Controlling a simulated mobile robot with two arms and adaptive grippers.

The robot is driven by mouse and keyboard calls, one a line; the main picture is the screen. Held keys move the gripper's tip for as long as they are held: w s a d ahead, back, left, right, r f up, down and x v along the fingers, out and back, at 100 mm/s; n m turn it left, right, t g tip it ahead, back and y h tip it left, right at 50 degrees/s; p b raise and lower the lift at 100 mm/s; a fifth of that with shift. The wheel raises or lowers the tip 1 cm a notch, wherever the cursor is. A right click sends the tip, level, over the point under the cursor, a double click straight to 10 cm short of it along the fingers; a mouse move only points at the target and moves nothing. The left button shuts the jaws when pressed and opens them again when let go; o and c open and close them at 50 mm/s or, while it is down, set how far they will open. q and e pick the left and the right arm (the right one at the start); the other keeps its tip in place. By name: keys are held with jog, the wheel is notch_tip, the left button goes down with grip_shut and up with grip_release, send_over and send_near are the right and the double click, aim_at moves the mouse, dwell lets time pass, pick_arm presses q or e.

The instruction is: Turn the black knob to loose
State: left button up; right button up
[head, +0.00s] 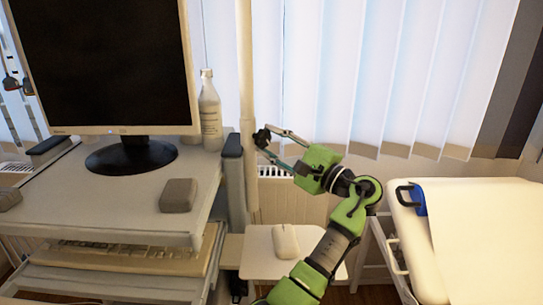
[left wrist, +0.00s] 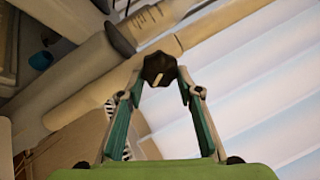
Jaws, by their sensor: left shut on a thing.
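The black knob (head: 262,138) sits on the side of a pale vertical pole (head: 246,80). My left gripper (head: 272,143) reaches it from the right and is shut on it, with a fingertip on either side. In the left wrist view the dark, lobed knob (left wrist: 159,66) shows between the tips of my left gripper (left wrist: 160,84), with a small light mark on its face. The pole (left wrist: 90,100) runs diagonally behind it. My right gripper is not in view.
A desk (head: 120,205) with a monitor (head: 110,70), a white bottle (head: 210,115) and a keyboard (head: 130,258) stands at the left. A small shelf (head: 262,262) holds a white mouse-like object (head: 285,240). A padded bed (head: 490,230) stands at the right, before window blinds (head: 400,60).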

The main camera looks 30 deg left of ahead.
pick_arm(q)
jog(key=shift+w+r+n+b, duration=0.1)
jog(key=shift+r+n+b, duration=0.15)
jog(key=shift+n+b, duration=0.25)
jog(key=o, duration=1.1)
jog(key=shift+a+f, duration=0.1)
jog(key=shift+a, duration=0.05)
jog(key=v, duration=1.2)
